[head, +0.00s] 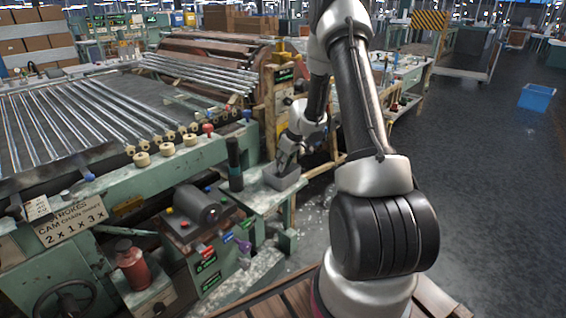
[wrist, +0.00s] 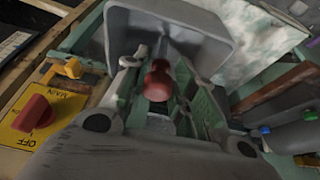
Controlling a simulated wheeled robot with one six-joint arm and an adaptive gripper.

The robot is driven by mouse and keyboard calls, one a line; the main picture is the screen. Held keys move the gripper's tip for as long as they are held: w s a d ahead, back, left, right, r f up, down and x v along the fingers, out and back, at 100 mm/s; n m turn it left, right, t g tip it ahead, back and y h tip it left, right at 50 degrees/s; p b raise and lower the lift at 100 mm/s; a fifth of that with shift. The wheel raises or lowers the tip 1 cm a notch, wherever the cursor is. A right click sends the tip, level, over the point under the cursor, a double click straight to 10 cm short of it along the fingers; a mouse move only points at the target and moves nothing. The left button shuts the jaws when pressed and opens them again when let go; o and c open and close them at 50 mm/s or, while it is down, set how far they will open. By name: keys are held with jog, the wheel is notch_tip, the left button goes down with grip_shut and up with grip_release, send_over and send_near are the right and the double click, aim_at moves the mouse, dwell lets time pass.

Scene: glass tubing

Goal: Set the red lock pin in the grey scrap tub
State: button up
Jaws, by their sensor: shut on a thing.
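The red lock pin (wrist: 158,82) is between the fingers of my gripper (wrist: 157,70) in the wrist view, with its rounded red end toward the camera. My gripper is shut on it. The grey scrap tub (wrist: 212,50) is just beyond the fingertips in the wrist view. In the head view the grey tub (head: 285,181) stands on a pale green ledge, with my gripper (head: 285,158) pointing down at its top. The pin cannot be made out in the head view, and I cannot tell whether its far end is inside the tub.
A dark upright cylinder (head: 235,165) stands left of the tub. A yellow plate with a red main switch (wrist: 34,113) is at the left in the wrist view. A bench with a grey motor (head: 197,204) is nearer, front left. Open floor lies right, with a blue bin (head: 537,98).

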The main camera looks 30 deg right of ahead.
jog(key=shift+f, duration=0.15)
jog(key=o, duration=1)
